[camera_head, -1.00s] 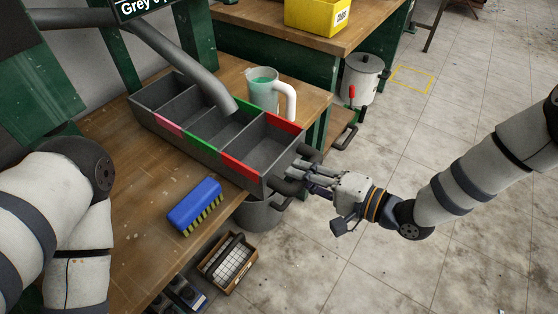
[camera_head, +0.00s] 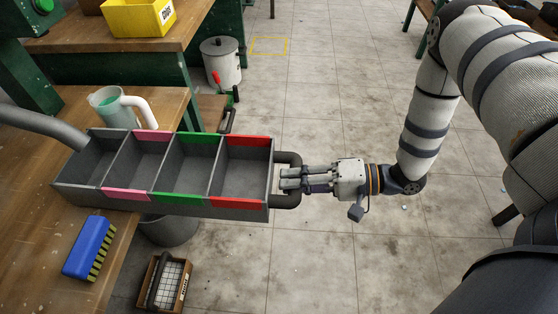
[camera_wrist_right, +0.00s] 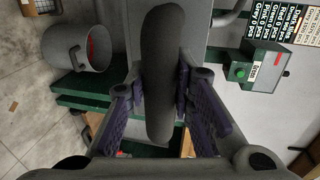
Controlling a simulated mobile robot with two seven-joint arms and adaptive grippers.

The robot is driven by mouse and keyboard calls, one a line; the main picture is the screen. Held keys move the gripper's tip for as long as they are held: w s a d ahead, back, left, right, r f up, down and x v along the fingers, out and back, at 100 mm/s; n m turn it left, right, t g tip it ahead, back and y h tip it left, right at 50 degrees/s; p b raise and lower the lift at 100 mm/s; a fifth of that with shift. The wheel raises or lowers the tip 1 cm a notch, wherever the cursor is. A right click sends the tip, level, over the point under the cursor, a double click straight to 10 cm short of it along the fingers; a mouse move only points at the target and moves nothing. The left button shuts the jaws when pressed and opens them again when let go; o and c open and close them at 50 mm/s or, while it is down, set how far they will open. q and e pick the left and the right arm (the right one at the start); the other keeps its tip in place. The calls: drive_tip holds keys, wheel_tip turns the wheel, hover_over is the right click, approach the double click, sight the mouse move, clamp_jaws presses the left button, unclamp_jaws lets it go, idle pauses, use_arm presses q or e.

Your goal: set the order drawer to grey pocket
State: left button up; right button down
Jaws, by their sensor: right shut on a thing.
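The order drawer (camera_head: 160,208) is a long grey tray. Its pockets run from a plain grey pocket (camera_head: 88,172) at the left through pink-edged and green-edged ones to a red-edged one (camera_head: 245,175) at the right. The grey chute (camera_head: 45,127) ends at the back left rim of the grey pocket. The drawer's right part juts past the bench edge. My right gripper (camera_head: 291,180) is shut on the dark drawer handle (camera_head: 287,201) at the right end. The handle (camera_wrist_right: 160,75) also shows between the fingers in the right wrist view. My left gripper is out of view.
A jug (camera_head: 115,110) with green contents stands behind the drawer. A blue brush (camera_head: 90,245) lies on the bench (camera_head: 40,220) in front. Below are a grey bucket (camera_head: 170,232) and a small crate (camera_head: 162,282).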

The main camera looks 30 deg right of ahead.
drive_tip(key=shift+d, duration=0.1)
idle(0.3)
drive_tip(key=c, duration=1.4)
unclamp_jaws()
drive_tip(key=shift+o, duration=0.2)
drive_tip(key=shift+s+d, duration=0.1)
drive_tip(key=shift+s, duration=0.05)
drive_tip(key=v, duration=1.2)
